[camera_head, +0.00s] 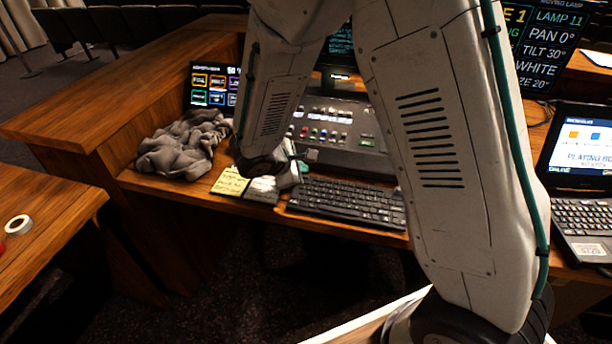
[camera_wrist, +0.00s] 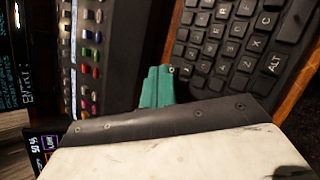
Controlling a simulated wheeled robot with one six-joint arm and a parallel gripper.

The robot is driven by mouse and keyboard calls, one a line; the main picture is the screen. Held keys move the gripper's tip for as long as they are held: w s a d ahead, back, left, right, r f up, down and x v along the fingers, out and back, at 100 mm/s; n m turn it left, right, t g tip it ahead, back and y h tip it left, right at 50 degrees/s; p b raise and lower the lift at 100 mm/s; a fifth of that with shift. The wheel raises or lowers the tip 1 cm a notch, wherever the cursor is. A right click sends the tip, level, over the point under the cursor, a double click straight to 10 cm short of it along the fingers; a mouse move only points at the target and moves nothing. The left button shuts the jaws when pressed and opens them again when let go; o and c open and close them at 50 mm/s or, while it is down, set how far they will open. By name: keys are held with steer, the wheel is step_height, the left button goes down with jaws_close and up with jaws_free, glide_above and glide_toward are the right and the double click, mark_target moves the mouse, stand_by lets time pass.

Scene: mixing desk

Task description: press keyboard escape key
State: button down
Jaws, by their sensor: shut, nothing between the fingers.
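The black keyboard (camera_head: 345,203) lies on the desk, right of my gripper (camera_head: 302,168). In the wrist view its keys (camera_wrist: 245,35) appear turned sideways, with ALT towards the right. The green fingertips of my gripper (camera_wrist: 156,87) are together and empty, at the keyboard's far left corner. The escape key cannot be made out; that corner is at or behind the fingertips. I cannot tell whether the fingertips touch a key or hover above it.
The mixing console (camera_head: 335,132) stands just behind the keyboard; its coloured buttons (camera_wrist: 88,52) show beside the fingertips. A yellow note (camera_head: 230,182) and a grey crumpled cloth (camera_head: 183,146) lie to the left. A laptop (camera_head: 582,215) stands at the right.

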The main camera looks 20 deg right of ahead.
steer(key=shift+f, duration=0.3)
steer(key=shift+r, duration=0.15)
stand_by(0.5)
steer(key=shift+r, duration=0.55)
steer(key=shift+r, duration=0.1)
steer(key=shift+r, duration=2.45)
